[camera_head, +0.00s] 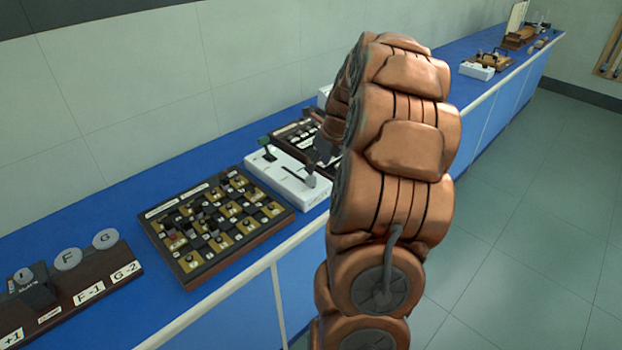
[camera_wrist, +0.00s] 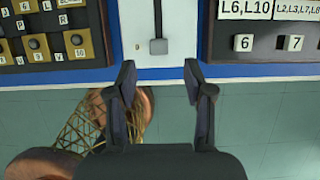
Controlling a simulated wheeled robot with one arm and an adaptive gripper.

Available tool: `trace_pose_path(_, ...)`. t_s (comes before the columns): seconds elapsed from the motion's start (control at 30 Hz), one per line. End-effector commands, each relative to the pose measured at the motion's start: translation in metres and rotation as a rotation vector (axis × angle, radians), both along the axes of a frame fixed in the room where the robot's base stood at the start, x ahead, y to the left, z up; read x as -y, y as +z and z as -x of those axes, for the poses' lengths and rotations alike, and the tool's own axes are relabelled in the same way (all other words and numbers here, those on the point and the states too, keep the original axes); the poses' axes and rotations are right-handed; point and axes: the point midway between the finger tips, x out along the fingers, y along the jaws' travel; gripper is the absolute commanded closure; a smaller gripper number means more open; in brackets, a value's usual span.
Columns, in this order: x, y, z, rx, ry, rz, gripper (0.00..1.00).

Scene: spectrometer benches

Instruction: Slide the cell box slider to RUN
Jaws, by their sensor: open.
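The white cell box (camera_head: 284,168) stands on the blue bench in the middle of the head view. A dark slot with a small grey slider knob (camera_head: 311,181) runs along its top, and the knob is at the slot's near end. In the wrist view the white box (camera_wrist: 182,48) is at the top centre, with the grey slider knob (camera_wrist: 158,46) at the slot's lower end. My gripper (camera_wrist: 160,75) is open and empty, its fingertips below the knob in that picture and apart from it. The box's lettering is too small to read.
A dark board with many small blocks (camera_head: 187,255) lies left of the box. Another dark board (camera_head: 297,133) lies behind it, partly hidden by my arm. A green-topped lever (camera_head: 265,142) rises at the box's back. Floor lies beyond the bench's front edge (camera_wrist: 250,87).

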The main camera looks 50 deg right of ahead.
Motion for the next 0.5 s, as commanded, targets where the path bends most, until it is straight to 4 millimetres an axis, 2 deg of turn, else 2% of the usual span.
trace_pose_path(0.17, -0.001, -0.011, -0.006, 0.001, 0.002, 0.0, 0.48)
trace_pose_path(0.5, -0.002, -0.053, -0.023, -0.002, 0.005, -0.002, 0.48)
